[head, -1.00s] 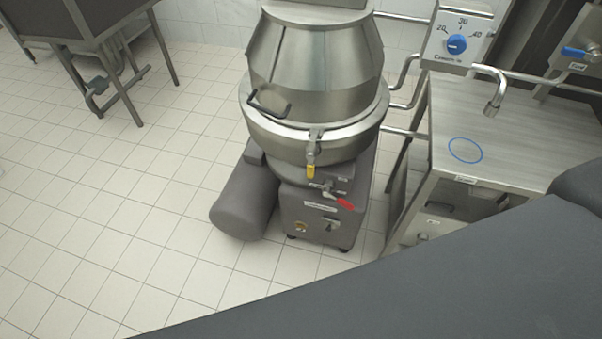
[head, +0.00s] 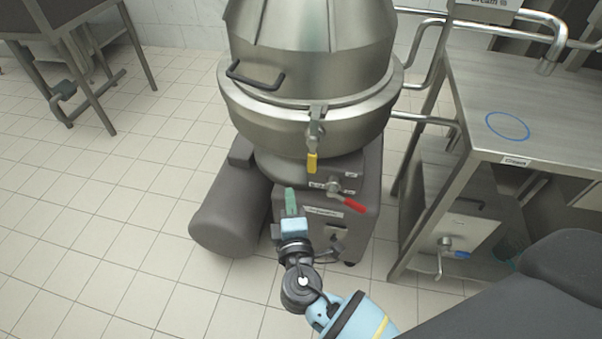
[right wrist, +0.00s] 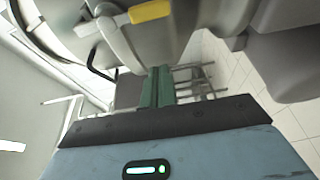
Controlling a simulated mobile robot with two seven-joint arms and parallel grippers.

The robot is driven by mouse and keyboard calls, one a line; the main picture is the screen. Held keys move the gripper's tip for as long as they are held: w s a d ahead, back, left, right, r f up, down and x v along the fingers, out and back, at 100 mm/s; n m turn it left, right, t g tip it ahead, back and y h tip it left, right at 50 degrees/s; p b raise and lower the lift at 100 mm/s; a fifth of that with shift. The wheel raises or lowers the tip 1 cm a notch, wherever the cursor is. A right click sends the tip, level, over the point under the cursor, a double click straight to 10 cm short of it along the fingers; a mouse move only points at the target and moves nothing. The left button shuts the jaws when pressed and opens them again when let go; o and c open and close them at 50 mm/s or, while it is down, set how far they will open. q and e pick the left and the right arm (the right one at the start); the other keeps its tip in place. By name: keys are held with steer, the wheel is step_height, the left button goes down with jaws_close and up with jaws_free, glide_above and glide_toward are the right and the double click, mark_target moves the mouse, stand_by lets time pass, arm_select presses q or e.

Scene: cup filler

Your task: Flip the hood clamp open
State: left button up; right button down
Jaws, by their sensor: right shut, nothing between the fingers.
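The hood clamp is a metal latch with a yellow handle (head: 312,163) hanging down at the front of the steel hooded vessel (head: 310,50). The yellow handle also shows in the right wrist view (right wrist: 151,11), at the top. My right gripper (head: 291,196) is below and a little left of the handle, apart from it. Its green fingers (right wrist: 157,87) are together with nothing between them. My left gripper is in neither view.
A grey motor drum (head: 228,215) lies at the left. A steel table (head: 500,95) with a blue circle stands at the right. Tiled floor at the left is free.

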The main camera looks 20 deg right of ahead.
mark_target(313, 154)
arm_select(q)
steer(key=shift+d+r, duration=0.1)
arm_select(e)
steer(key=shift+r, duration=0.2)
steer(key=shift+w, duration=0.2)
steer(key=x, duration=0.9)
steer(key=shift+w+d, duration=0.1)
steer(key=shift+w, duration=0.2)
steer(key=shift+s+d+r+p, duration=0.1)
steer(key=shift+s+d+p, duration=0.25)
steer(key=shift+d, duration=0.2)
steer(key=shift+s+d+p, duration=0.2)
steer(key=shift+s+d, duration=0.15)
steer(key=shift+d, duration=0.25)
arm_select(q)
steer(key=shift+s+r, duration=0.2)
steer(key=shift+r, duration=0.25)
arm_select(e)
steer(key=shift+s+d, duration=0.4)
steer(key=shift+d, duration=0.15)
